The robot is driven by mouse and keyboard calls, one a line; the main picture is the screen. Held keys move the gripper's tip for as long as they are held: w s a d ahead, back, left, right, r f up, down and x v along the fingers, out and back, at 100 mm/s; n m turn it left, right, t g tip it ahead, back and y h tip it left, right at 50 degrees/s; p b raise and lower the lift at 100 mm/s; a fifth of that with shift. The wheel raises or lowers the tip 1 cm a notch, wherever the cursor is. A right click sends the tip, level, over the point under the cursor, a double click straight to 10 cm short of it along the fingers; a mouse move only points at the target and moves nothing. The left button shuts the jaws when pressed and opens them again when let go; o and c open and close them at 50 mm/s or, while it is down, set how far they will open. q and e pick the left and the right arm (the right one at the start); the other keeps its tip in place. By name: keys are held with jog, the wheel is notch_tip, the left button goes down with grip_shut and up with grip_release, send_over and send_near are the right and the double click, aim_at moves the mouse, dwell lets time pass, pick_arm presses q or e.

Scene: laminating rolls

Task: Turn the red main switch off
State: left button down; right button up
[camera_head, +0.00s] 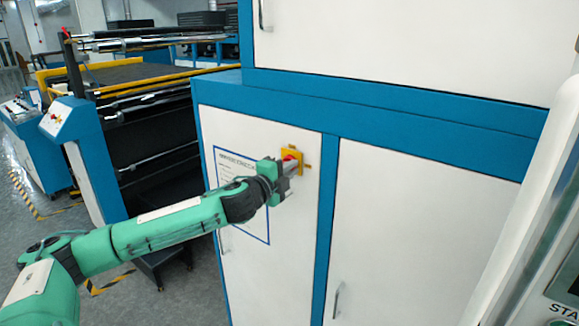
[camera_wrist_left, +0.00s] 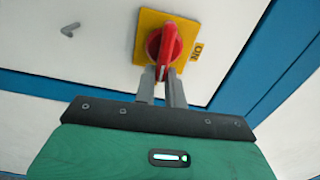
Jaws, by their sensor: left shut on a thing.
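The red main switch (camera_wrist_left: 168,46) is a rotary handle on a yellow square plate (camera_wrist_left: 200,72) on a white cabinet door. An "ON" mark shows at the plate's right edge in the left wrist view. In the head view the switch (camera_head: 290,158) and its plate (camera_head: 298,164) are partly hidden by my left gripper (camera_head: 287,166). In the left wrist view my left gripper (camera_wrist_left: 163,80) has its fingers shut on the lower end of the red handle. The handle points down toward the gripper in that view. My right gripper is not in view.
A blue-framed white cabinet (camera_head: 420,215) fills the middle and right. A printed sheet (camera_head: 240,190) is on the switch's door, partly behind my arm. A roller machine (camera_head: 140,120) stands at the left. A white panel edge is close at right.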

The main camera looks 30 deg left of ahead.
pick_arm(q)
jog(key=shift+f+m, duration=0.2)
jog(key=shift+m, duration=0.3)
jog(key=c, duration=1.5)
grip_release()
jog(key=shift+o, duration=0.2)
jog(key=s+a+b, duration=0.1)
jog(key=s+b, duration=0.8)
jog(key=s, duration=0.4)
jog(key=shift+s, duration=0.4)
